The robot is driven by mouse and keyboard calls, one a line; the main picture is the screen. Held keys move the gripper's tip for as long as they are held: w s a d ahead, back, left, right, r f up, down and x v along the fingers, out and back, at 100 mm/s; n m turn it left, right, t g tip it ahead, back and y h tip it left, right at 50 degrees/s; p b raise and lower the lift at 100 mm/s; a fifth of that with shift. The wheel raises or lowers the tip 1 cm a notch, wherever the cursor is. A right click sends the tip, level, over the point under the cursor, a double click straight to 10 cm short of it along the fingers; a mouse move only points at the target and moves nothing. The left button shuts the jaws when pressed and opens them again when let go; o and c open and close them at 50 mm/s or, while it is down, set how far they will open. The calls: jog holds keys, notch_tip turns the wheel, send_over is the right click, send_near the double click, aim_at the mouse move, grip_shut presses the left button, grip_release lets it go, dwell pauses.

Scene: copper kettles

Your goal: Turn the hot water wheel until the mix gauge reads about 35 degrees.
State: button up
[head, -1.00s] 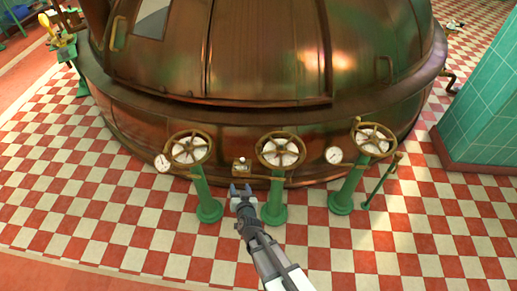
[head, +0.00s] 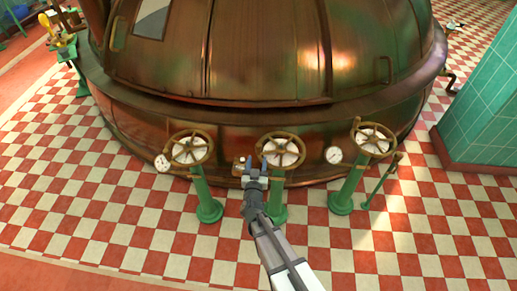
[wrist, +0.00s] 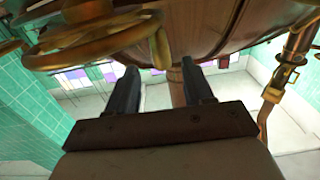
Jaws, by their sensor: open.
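Three brass handwheels on green pedestals stand before the copper kettle: a left wheel (head: 188,149), a middle wheel (head: 281,150) and a right wheel (head: 372,138). I cannot tell by any label which is for hot water. Round white gauges sit beside the left wheel (head: 162,161) and between the middle and right wheels (head: 333,155); their readings are too small to read. My gripper (head: 258,162) is open and empty at the left edge of the middle wheel; contact cannot be told. In the wrist view, a brass wheel rim (wrist: 95,35) is close, left of the fingers.
The copper kettle (head: 260,60) fills the back. A green lever stand (head: 384,180) is beside the right pedestal. A teal tiled pillar (head: 485,110) stands at right. The checkered floor (head: 130,215) in front is clear.

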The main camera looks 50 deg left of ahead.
aim_at(258, 151)
jog(key=x, duration=0.7)
jog(key=shift+w+a, duration=0.15)
jog(key=shift+a, duration=0.1)
grip_shut()
dwell(0.4)
